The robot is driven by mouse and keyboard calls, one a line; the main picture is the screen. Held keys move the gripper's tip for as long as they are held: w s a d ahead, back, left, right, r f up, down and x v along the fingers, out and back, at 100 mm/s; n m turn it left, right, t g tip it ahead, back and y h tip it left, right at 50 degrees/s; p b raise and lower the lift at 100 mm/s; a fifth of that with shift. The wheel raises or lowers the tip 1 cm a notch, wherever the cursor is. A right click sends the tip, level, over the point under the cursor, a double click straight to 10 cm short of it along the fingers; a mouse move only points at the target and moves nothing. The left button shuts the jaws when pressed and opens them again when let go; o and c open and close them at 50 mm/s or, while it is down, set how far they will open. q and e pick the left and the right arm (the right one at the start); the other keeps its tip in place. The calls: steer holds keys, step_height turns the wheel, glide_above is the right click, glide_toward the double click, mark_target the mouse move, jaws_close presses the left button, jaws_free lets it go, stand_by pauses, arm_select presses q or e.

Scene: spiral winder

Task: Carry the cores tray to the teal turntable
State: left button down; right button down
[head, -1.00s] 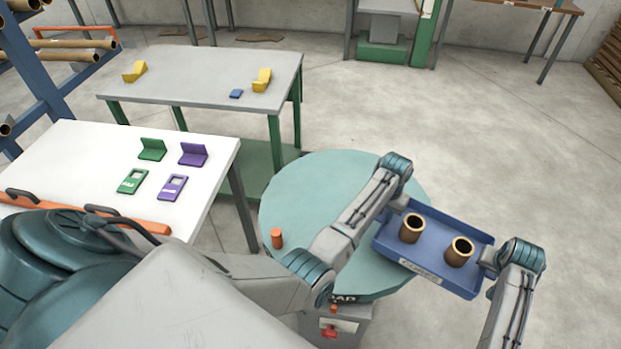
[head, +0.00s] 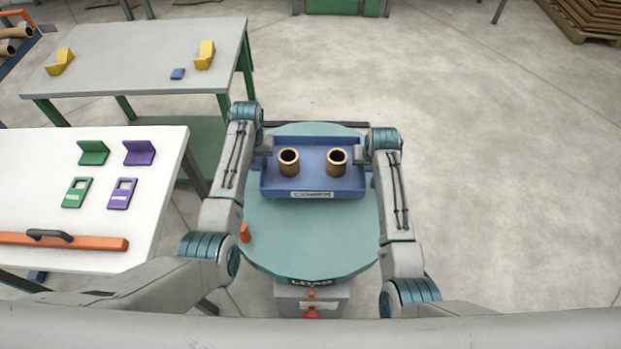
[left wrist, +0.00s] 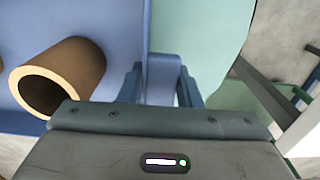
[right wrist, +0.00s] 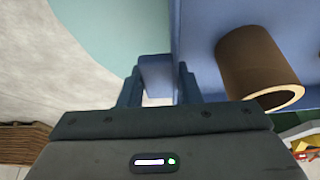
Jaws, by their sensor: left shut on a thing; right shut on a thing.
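The blue cores tray (head: 313,190) is level above the far part of the teal turntable (head: 310,240); I cannot tell whether it touches. Two brown cores, a left one (head: 289,163) and a right one (head: 337,163), stand upright in it. My left gripper (head: 262,152) is shut on the tray's left end; in the left wrist view its fingers (left wrist: 160,85) grip a blue tab. My right gripper (head: 368,154) is shut on the right end; in the right wrist view its fingers (right wrist: 158,82) grip the other tab. An orange peg (head: 245,233) stands on the turntable's left edge.
A white table (head: 90,220) with green and purple pieces and an orange bar stands at left. A grey table (head: 130,60) with yellow blocks and a small blue piece stands behind it. The floor at right is clear.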

arm_select(q)
steer(key=shift+r, duration=0.1)
steer(key=shift+f, duration=0.2)
arm_select(e)
steer(key=shift+f, duration=0.1)
